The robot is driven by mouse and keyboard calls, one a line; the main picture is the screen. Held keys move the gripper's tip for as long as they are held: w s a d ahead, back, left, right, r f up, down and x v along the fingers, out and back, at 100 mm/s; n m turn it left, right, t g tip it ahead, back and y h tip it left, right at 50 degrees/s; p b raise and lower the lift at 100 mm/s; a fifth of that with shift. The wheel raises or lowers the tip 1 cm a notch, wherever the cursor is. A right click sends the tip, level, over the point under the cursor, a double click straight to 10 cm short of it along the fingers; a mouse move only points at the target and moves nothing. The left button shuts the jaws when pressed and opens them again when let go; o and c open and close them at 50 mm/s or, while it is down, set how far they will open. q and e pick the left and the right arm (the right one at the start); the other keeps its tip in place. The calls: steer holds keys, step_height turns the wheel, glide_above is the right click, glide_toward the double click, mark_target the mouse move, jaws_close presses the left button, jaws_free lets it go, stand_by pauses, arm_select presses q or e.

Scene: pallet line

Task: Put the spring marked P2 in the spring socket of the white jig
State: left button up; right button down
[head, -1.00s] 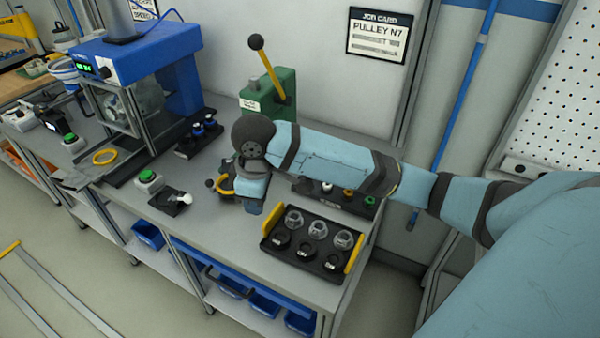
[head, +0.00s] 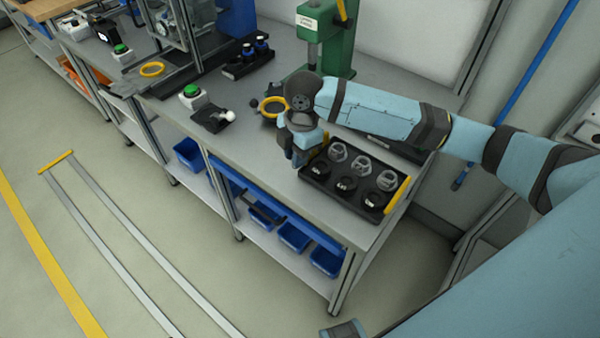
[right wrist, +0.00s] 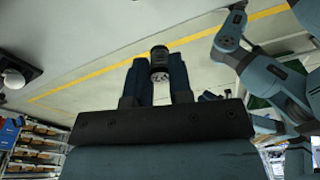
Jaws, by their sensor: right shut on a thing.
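My right gripper (head: 299,160) is above the left end of a black tray, over the bench front. In the right wrist view its two fingers (right wrist: 159,75) are shut on a small dark cylinder (right wrist: 159,60) with a lighter, pitted end. I cannot read a P2 mark on it, nor tell whether it is the spring. The head view does not show what is held. I cannot make out the white jig or its spring socket. Another arm of mine shows at the right of the wrist view; its gripper is unclear (right wrist: 238,8).
The black tray (head: 360,213) holds clear hexagonal pieces and black labelled round pieces; a yellow handle (head: 400,194) stands at its right end. Bare bench lies left of the tray.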

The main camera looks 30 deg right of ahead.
mark_target(296, 188)
step_height(296, 188, down, 9)
steer(key=shift+r, duration=0.2)
steer(key=shift+f, duration=0.1)
steer(key=c, duration=1)
jaws_free()
steer(key=shift+c, duration=0.2)
